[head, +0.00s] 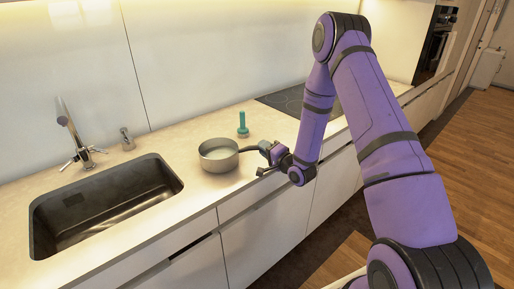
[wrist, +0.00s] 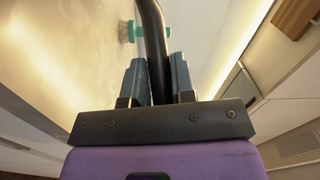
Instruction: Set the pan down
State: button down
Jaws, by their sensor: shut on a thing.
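The pan (head: 218,155) is a small round metal pan with a dark handle, in the head view at the countertop between the sink and the cooktop. It looks level, and I cannot tell whether its base touches the counter. My gripper (head: 268,150) is shut on the pan's handle, at the right of the pan. In the wrist view the dark handle (wrist: 152,40) runs up between the two blue-grey fingers of my gripper (wrist: 157,80). The pan's bowl is out of sight in the wrist view.
A teal upright object (head: 242,126) stands on the countertop (head: 185,140) just behind the pan; it also shows in the wrist view (wrist: 132,31). A sink (head: 105,203) with a faucet (head: 75,135) is at the left. A black cooktop (head: 290,100) lies behind my arm.

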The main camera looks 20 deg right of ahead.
jog(key=shift+d+f, duration=0.1)
jog(key=shift+f, duration=0.1)
jog(key=c, duration=1)
grip_release()
jog(key=shift+f, duration=0.2)
jog(key=shift+o, duration=0.2)
